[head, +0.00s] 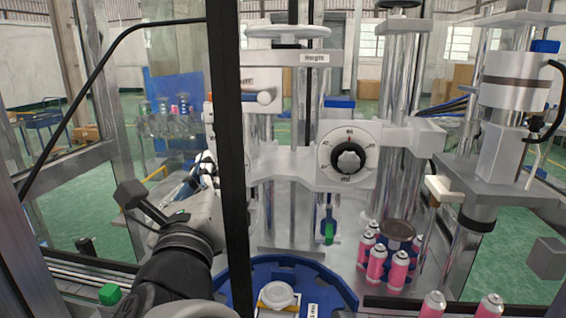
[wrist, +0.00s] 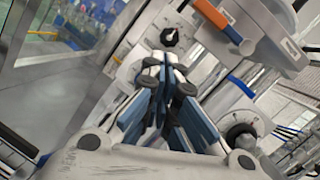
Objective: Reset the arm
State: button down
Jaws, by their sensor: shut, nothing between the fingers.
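My gripper (wrist: 166,70) shows in the middle of the wrist view, its blue and grey fingers closed together with nothing between them. In the head view, my gripper (head: 196,178) is at the left, at the end of my arm, which reaches in from the bottom. A black upright post (head: 228,160) passes in front of that area and hides part of the arm and machine. The gripper is left of the crimping machine's dial (head: 347,157). I cannot tell from these frames whether it touches the machine.
A blue round tray (head: 345,292) holding a white piece sits at the bottom middle. Several pink cans (head: 377,262) stand around a dark-topped post to its right. A glass panel frame (head: 112,150) stands at the left. A handwheel (head: 287,31) tops the machine.

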jog(key=s+d+f+n+g, duration=0.7)
jog(key=s+d+f+n, duration=0.3)
jog(key=d+f+n, duration=0.2)
jog(key=s+d+f+n+g+h, duration=0.1)
jog(key=s+d+f+n+g, duration=0.6)
jog(key=n, duration=1)
jog(key=s+d+f, duration=0.3)
jog(key=d+f, duration=0.2)
jog(key=d, duration=0.1)
jog(key=shift+s+d+f+g, duration=0.2)
jog(key=shift+d+f+g, duration=0.1)
jog(key=shift+d+g, duration=0.1)
